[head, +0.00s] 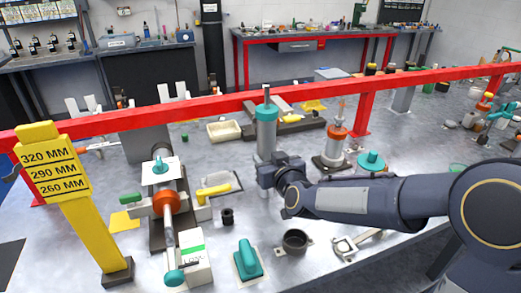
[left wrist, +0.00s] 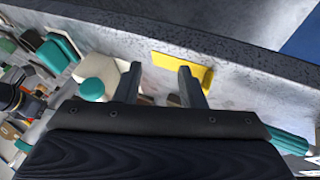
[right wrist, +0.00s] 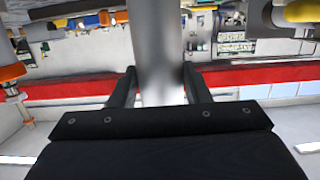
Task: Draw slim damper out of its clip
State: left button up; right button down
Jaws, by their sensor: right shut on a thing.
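A grey damper (head: 266,137) with a teal collar and a thin rod on top stands upright near the middle of the head view. My right gripper (head: 268,176) is shut on its lower part from the right. In the right wrist view the grey cylinder (right wrist: 156,45) runs upright between the two fingers. I take it to be the slim damper; I cannot make out its clip. A second upright damper (head: 337,143) with an orange collar stands to its right on a dark base. My left gripper (left wrist: 160,85) is open and empty; it is outside the head view.
A red rail (head: 230,105) crosses above the bench behind the damper. A yellow post (head: 85,210) with length labels stands at left. A clamped damper with an orange ring (head: 165,203) lies left of centre. A dark ring holder (head: 295,241) and a teal block (head: 247,260) sit in front.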

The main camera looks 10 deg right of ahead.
jog(key=shift+s+r, duration=0.1)
jog(key=shift+r, duration=0.15)
jog(key=shift+s+d+f, duration=0.1)
jog(key=shift+s+d, duration=0.05)
jog(key=shift+s, duration=0.5)
jog(key=shift+s+d, duration=0.1)
jog(key=shift+s, duration=0.55)
jog(key=shift+s+f, duration=0.1)
jog(key=shift+s, duration=0.15)
jog(key=shift+r, duration=0.2)
